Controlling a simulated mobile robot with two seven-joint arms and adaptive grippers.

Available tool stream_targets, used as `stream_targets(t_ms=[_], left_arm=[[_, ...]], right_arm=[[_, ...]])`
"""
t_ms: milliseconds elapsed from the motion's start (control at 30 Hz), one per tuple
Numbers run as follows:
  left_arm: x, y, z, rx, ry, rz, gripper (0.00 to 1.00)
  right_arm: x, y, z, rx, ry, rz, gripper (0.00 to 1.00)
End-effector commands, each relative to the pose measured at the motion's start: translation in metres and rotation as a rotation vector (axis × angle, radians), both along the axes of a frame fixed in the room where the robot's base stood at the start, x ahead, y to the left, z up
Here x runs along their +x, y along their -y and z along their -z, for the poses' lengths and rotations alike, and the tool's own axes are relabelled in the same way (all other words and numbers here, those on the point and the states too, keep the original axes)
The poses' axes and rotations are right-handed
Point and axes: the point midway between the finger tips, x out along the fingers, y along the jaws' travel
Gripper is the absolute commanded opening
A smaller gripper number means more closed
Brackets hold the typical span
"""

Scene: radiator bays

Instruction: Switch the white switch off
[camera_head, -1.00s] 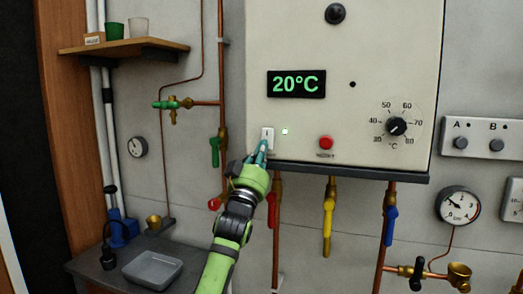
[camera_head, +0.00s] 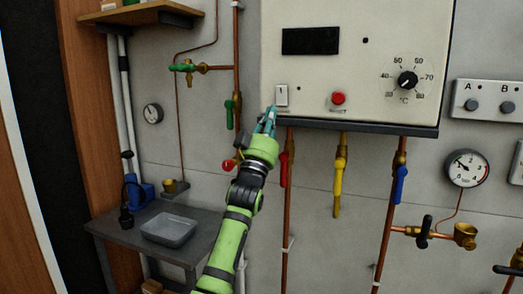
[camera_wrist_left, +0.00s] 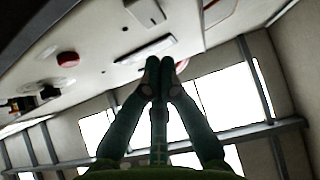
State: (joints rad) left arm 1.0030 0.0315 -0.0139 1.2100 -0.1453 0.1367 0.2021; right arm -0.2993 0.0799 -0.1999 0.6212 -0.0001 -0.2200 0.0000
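The white switch (camera_head: 282,95) sits at the lower left of the cream boiler panel (camera_head: 370,85). The small indicator (camera_head: 298,88) beside it is dark, and the display (camera_head: 310,41) is blank. My left gripper (camera_head: 269,118) is just below and left of the switch, fingers pointing up at the panel's lower edge. In the left wrist view its fingertips (camera_wrist_left: 160,70) are together with nothing between them, close to a white rectangular part (camera_wrist_left: 145,48) that looks like the switch. Contact cannot be told. My right gripper is not in view.
A red button (camera_head: 338,98) and a black dial (camera_head: 407,80) are to the right on the panel. Below hang pipes with red (camera_head: 283,170), yellow (camera_head: 340,172) and blue (camera_head: 400,184) valve handles. A grey tray (camera_head: 169,229) lies on the bench at left.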

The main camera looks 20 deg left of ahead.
Motion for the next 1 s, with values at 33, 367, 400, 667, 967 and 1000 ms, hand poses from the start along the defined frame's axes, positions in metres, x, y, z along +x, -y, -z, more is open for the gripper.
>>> stream_targets(t_ms=[33, 367, 400, 667, 967, 1000], left_arm=[[-0.007, 0.000, 0.018, 0.001, -0.001, 0.001, 0.00], [-0.043, -0.001, 0.063, 0.000, -0.001, 0.000, 0.00], [-0.045, -0.001, 0.066, 0.000, -0.001, 0.000, 0.00], [-0.049, -0.002, 0.070, -0.001, -0.001, 0.001, 0.00], [-0.049, -0.002, 0.070, -0.001, -0.001, 0.001, 0.00], [-0.049, -0.002, 0.070, -0.001, -0.003, 0.001, 0.00]], right_arm=[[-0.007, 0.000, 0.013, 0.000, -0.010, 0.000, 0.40], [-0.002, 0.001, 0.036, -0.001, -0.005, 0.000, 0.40], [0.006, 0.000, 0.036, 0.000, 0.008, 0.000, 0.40], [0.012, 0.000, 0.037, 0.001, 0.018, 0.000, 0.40], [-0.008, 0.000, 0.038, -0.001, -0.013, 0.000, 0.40], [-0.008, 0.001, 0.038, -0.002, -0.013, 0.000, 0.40]])
